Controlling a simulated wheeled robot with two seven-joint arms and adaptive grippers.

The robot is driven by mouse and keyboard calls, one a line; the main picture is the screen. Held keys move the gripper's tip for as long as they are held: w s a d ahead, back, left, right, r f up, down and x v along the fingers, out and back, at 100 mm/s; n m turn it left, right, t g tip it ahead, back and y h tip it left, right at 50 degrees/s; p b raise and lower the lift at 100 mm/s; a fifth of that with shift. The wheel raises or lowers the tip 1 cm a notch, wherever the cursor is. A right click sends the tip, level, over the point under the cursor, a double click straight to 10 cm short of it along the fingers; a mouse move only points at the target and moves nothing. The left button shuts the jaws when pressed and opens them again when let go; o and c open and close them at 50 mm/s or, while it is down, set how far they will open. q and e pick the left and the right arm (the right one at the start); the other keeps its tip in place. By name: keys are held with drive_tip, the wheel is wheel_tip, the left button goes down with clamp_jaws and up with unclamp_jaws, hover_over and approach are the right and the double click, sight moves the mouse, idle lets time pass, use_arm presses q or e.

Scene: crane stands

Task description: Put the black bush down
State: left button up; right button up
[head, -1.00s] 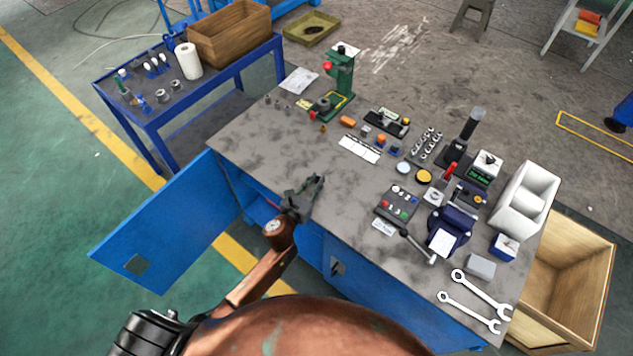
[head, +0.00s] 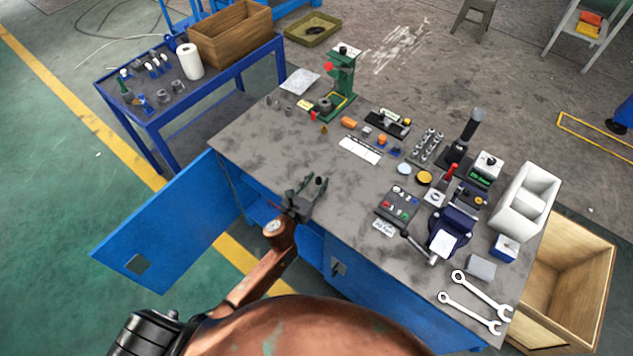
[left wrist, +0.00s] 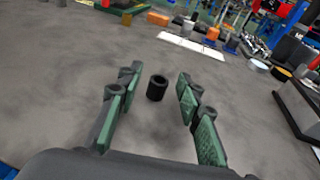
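The black bush (left wrist: 157,88) is a short dark hollow cylinder. In the left wrist view it stands upright on the grey bench top, between the tips of my left gripper (left wrist: 158,106). The green finger pads are spread wide, with a clear gap on each side of the bush, so the gripper is open and touches nothing. In the head view my left gripper (head: 308,190) is over the front edge of the bench, with the small dark bush (head: 320,181) at its fingertips. My right gripper is not in view.
The bench top (head: 265,140) is clear around the bush. Behind it are a green press (head: 342,78) and a white marked strip (head: 360,150). A black button panel (head: 398,203) and a blue vise (head: 452,228) lie to the right. A blue cabinet door (head: 160,222) hangs open at left.

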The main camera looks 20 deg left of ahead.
use_arm(q)
drive_tip(key=p+v, duration=0.1)
drive_tip(key=v, duration=1.1)
idle(1.9)
